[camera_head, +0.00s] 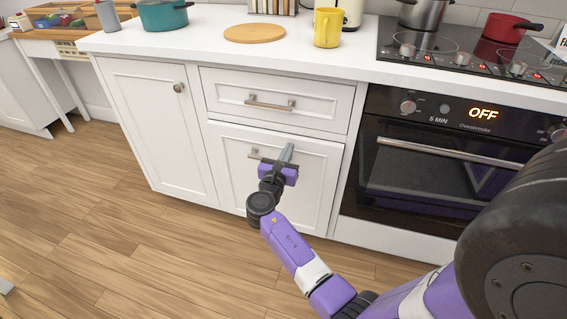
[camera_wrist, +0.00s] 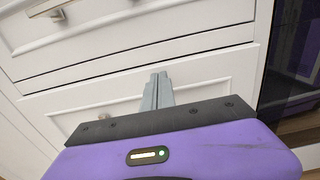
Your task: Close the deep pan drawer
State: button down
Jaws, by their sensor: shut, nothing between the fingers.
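The deep pan drawer (camera_head: 231,187) is the tall white lower front below a shallower drawer, left of the oven. Its front looks flush or almost flush with the cabinet; I cannot tell whether a small gap is left. My gripper (camera_head: 287,149) is in front of its upper part, fingers shut and empty, by the right side of the bar handle (camera_head: 254,154), which it partly hides. In the wrist view the shut fingertips (camera_wrist: 158,76) point at the drawer's white front (camera_wrist: 210,70). Contact with the front cannot be told.
The shallow drawer (camera_head: 235,91) above is shut. A cabinet door (camera_head: 150,125) stands left and the oven (camera_head: 440,165) right, both shut. The worktop (camera_head: 215,45) holds a yellow mug (camera_head: 327,28), a round board (camera_head: 255,33) and a teal pot (camera_head: 163,15).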

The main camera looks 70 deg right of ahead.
aim_at(293, 141)
jog(key=shift+w+d, duration=0.1)
jog(key=shift+d, duration=0.65)
jog(key=shift+d, duration=0.1)
jog(key=shift+w+d+r, duration=0.1)
jog(key=shift+d+r, duration=0.05)
jog(key=shift+d, duration=1.15)
